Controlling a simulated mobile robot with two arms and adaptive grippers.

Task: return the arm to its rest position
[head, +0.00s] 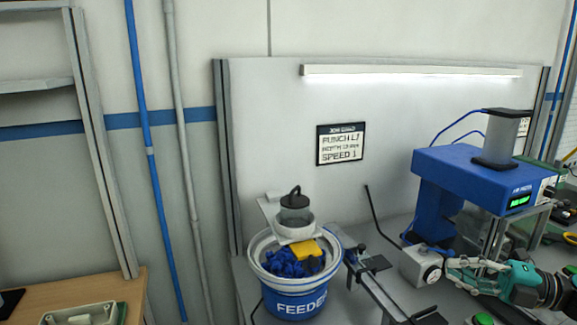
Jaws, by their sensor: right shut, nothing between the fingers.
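My right gripper (452,271) is at the lower right, with its teal and black wrist coming in from the right edge. Its fingers are shut with nothing between them. The fingertips point left, close to a small grey box (420,266) in front of the blue press; I cannot tell whether they touch it. My left gripper is not in view.
A blue press (465,178) stands behind the right gripper. A white and blue feeder bucket (292,304) with blue pieces stands left of it, beside a rail (383,296). A wooden table (130,290) is at the far left. The wall panel carries a sign (340,144).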

